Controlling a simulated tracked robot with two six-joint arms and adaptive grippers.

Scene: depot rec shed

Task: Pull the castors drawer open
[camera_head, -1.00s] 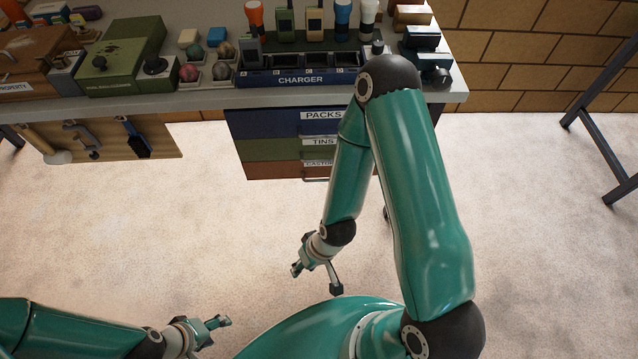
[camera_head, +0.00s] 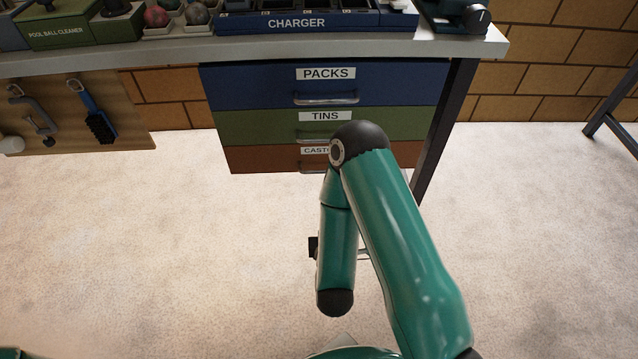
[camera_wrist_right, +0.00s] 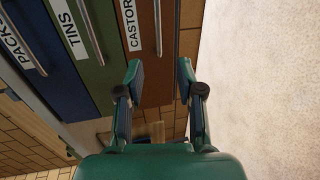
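The castors drawer (camera_head: 262,159) is the brown lowest drawer of the unit under the bench, and its front looks flush with the drawers above. My right arm covers part of its label and handle in the head view. In the right wrist view the castors drawer (camera_wrist_right: 152,92) stands sideways, with its metal handle (camera_wrist_right: 158,28) running up the picture. My right gripper (camera_wrist_right: 160,78) is open and empty, its fingertips lined up on either side of the handle's line; the remaining distance is hard to tell. In the head view it is mostly hidden behind my forearm. My left gripper is out of view.
The blue packs drawer (camera_head: 250,88) and green tins drawer (camera_head: 255,126) sit above. A dark bench leg (camera_head: 440,135) stands to the right. A tool board (camera_head: 125,130) hangs at left. The pale floor (camera_head: 150,250) before the drawers is clear.

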